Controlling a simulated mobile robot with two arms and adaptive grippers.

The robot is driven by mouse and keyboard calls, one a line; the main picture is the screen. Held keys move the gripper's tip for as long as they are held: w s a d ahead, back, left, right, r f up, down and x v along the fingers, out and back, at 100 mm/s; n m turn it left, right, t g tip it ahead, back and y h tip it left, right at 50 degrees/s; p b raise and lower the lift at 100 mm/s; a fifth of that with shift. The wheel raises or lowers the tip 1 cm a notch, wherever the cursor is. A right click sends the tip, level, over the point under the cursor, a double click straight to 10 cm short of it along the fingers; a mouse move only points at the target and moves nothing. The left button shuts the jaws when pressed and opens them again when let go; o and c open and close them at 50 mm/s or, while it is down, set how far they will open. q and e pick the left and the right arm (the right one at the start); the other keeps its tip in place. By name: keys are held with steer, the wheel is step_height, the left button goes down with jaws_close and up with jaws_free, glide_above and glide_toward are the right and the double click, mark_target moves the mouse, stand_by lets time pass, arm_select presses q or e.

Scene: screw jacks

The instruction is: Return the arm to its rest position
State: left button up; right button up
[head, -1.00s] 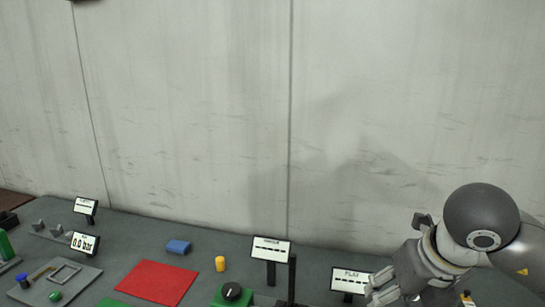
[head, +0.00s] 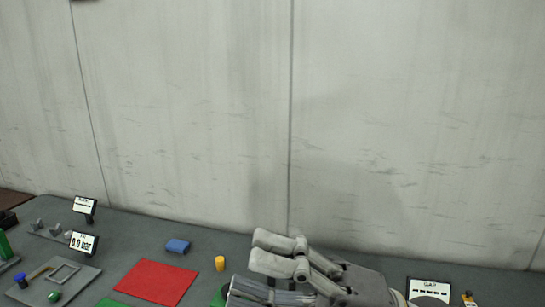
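My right gripper (head: 262,268) reaches in from the lower right, its grey fingers pointing left above the front middle of the table. Its lower part runs to the bottom edge of the picture, and I cannot tell whether the fingers are apart or closed. No held object shows at the fingers. The gripper hides most of a green block (head: 217,299) and the place where a display stood. My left gripper is not in view.
On the grey table (head: 135,235) lie a red mat (head: 157,281), a blue block (head: 178,246), a yellow cylinder (head: 219,263) and a grey fixture plate (head: 82,281). A wall closes the back.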

steer(key=w+d+f+m+t+h, duration=0.1)
steer(key=w+d+m+t+h, duration=0.85)
steer(key=m+t, duration=1.1)
steer(key=w+d+f+m+g+h, duration=0.1)
steer(key=d+f+m+g+h, duration=0.2)
steer(key=d+f+m+h, duration=0.7)
steer(key=w+d+f+m+g+h, duration=0.1)
steer(key=d+f+m+g+h, duration=0.2)
steer(key=f, duration=1.3)
steer(key=s+f+g, duration=1.2)
steer(key=s+f, duration=0.6)
steer(key=s, duration=0.3)
step_height(320, 180, down, 38)
steer(key=s+g+b, duration=0.1)
steer(key=b, duration=1)
arm_select(q)
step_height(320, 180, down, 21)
steer(key=b, duration=1)
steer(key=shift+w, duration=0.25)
arm_select(e)
steer(key=s+d+f, duration=0.1)
steer(key=s+f, duration=0.7)
steer(key=f, duration=0.4)
steer(key=s+d+f+g, duration=0.1)
steer(key=s+f, duration=0.7)
steer(key=f, duration=0.5)
steer(key=shift+s+f, duration=0.15)
steer(key=shift+s, duration=0.25)
